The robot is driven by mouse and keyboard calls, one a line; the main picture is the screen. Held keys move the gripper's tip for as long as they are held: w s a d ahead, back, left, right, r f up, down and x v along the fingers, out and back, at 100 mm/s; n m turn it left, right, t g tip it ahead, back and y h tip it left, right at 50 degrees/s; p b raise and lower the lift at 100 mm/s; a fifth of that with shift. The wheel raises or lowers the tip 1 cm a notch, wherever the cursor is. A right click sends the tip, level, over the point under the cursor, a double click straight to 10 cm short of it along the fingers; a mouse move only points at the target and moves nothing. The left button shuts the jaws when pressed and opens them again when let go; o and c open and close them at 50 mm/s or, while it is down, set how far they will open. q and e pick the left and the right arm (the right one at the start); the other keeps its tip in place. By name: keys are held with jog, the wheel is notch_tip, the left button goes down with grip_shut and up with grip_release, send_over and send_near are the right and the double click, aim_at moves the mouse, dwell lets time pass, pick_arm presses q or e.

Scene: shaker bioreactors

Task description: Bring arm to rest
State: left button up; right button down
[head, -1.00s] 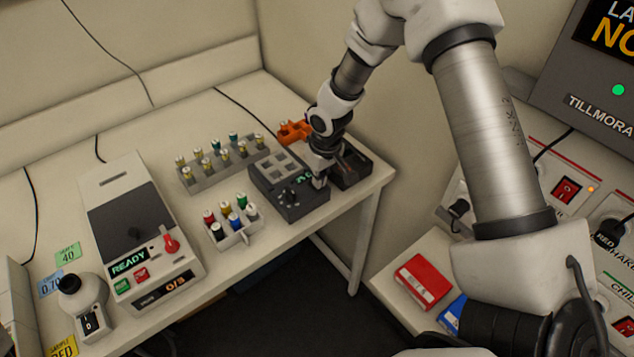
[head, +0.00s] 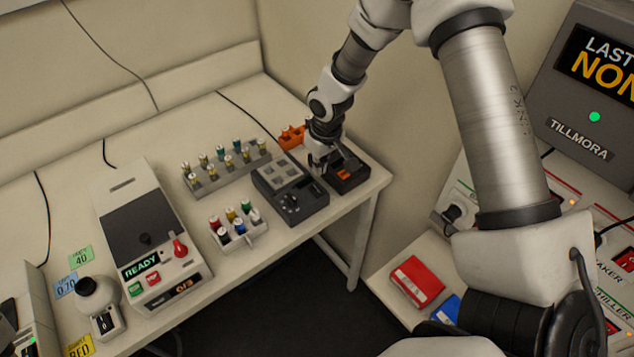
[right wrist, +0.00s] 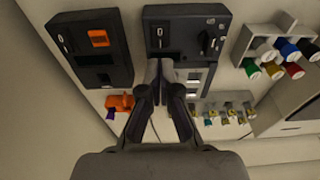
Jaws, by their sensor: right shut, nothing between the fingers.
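My right arm reaches from the right over the table (head: 300,240) in the head view. My right gripper (head: 325,168) is above the far right part of the table, between the dark grey device with a knob (head: 300,207) and the black box with an orange patch (head: 350,180). In the right wrist view the right gripper (right wrist: 160,80) is shut and empty, its fingertips in front of the grey device (right wrist: 185,35). The black box (right wrist: 97,62) shows to the left there. Whether the fingertips touch anything cannot be told. My left gripper is not in view.
An orange holder (head: 291,135) and a rack of vials (head: 228,166) stand behind the devices. A small rack of coloured caps (head: 240,237) and a white READY machine (head: 150,240) are to the left. A side bench holds a red box (head: 417,281) and the TILLMORA panel (head: 580,140).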

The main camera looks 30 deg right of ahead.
dwell(0.4)
jog(key=shift+g, duration=0.8)
jog(key=s+f+b, duration=0.1)
jog(key=f, duration=0.2)
jog(key=s+f+b, duration=0.1)
jog(key=f, duration=0.2)
jog(key=s+a+f+b, duration=0.1)
jog(key=s+f, duration=0.1)
jog(key=f, duration=0.1)
jog(key=shift+s+b, duration=0.1)
jog(key=shift+b, duration=0.25)
jog(key=s+a+f+b, duration=0.3)
jog(key=s+f, duration=0.6)
jog(key=s, duration=0.3)
jog(key=s+a+f+m+b, duration=0.1)
jog(key=s+a+f+b, duration=0.3)
jog(key=s+f, duration=0.6)
jog(key=shift+s+a+f+b, duration=0.25)
jog(key=shift+s+b, duration=0.25)
jog(key=shift+s, duration=0.5)
